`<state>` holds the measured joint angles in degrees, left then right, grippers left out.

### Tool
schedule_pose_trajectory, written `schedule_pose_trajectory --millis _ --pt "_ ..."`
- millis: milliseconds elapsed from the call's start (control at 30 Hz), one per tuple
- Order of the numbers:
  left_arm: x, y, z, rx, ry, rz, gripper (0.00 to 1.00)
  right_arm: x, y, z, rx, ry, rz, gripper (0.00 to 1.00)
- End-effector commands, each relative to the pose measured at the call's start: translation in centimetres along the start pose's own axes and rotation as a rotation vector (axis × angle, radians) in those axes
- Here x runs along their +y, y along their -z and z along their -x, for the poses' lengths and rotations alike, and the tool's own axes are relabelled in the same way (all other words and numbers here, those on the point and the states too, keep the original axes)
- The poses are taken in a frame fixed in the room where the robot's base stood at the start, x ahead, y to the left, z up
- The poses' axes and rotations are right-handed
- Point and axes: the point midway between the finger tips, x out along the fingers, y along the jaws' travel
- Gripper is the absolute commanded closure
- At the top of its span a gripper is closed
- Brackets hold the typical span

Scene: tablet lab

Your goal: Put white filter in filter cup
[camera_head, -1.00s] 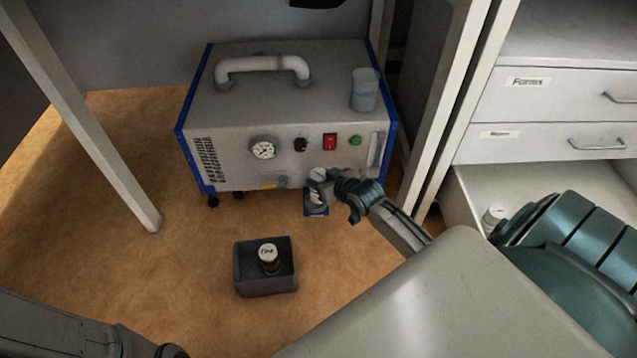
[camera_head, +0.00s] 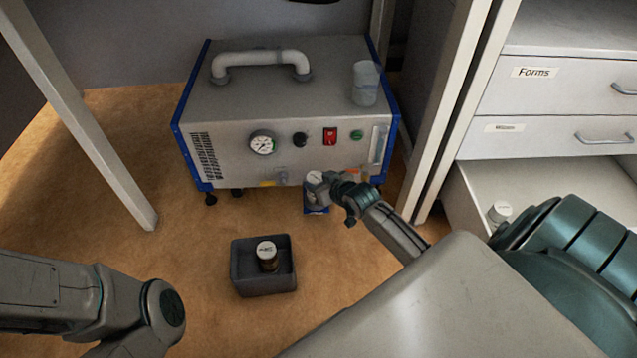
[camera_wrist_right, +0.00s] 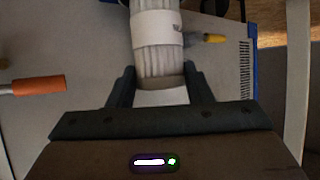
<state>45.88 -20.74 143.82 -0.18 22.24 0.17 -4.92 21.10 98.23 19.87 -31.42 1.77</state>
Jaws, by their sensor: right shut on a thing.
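My right gripper (camera_head: 333,188) is in front of the grey machine, low near its front face. In the right wrist view its two fingers (camera_wrist_right: 158,80) are closed on either side of a white ribbed cylinder with a smooth band, which looks like the white filter (camera_wrist_right: 155,55). In the head view the white filter (camera_head: 314,184) shows at the fingertips, partly hidden by the gripper. A clear cup, possibly the filter cup (camera_head: 365,85), stands upright on the machine's top at the right. My left arm shows at lower left; its gripper is out of view.
The machine (camera_head: 240,135) has a gauge and switches. A dark bin (camera_head: 262,286) holds a white-capped jar (camera_head: 267,254). An open drawer (camera_head: 560,185) and table legs flank the area. An orange-tipped part (camera_wrist_right: 38,86) is left of the fingers.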

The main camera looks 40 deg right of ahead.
Motion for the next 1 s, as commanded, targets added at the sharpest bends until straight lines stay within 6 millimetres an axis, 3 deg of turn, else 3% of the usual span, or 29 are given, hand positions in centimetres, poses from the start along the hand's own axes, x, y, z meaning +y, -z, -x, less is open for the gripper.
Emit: schedule_pose_trajectory --millis 167,200,300,633,767,867,1000 --pt "0.0 0.0 0.0 0.000 0.000 0.000 0.70 0.0 -0.1 -0.1 0.000 0.000 0.000 0.79" --pt "0.0 0.0 0.0 0.000 0.000 0.000 0.70 0.0 -0.2 -0.1 -0.001 0.000 0.000 0.50" --pt "0.0 0.0 0.0 0.001 0.000 0.000 0.70 0.0 -0.1 -0.1 -0.001 0.000 0.000 0.32" --pt "0.0 0.0 -0.1 0.001 0.000 0.000 0.70 0.0 0.1 0.1 0.001 0.000 0.001 0.32" --pt "0.2 -0.5 -0.8 0.007 0.000 -0.002 0.70 0.1 0.2 1.6 -0.003 -0.001 0.002 0.32" --pt "0.0 -1.3 0.0 -0.028 -0.025 -0.034 0.70 0.0 0.4 3.7 -0.003 0.001 0.002 0.32" --pt "-0.5 -1.5 1.8 -0.073 -0.050 -0.067 0.70 0.0 0.2 4.4 -0.001 -0.001 0.001 0.32"
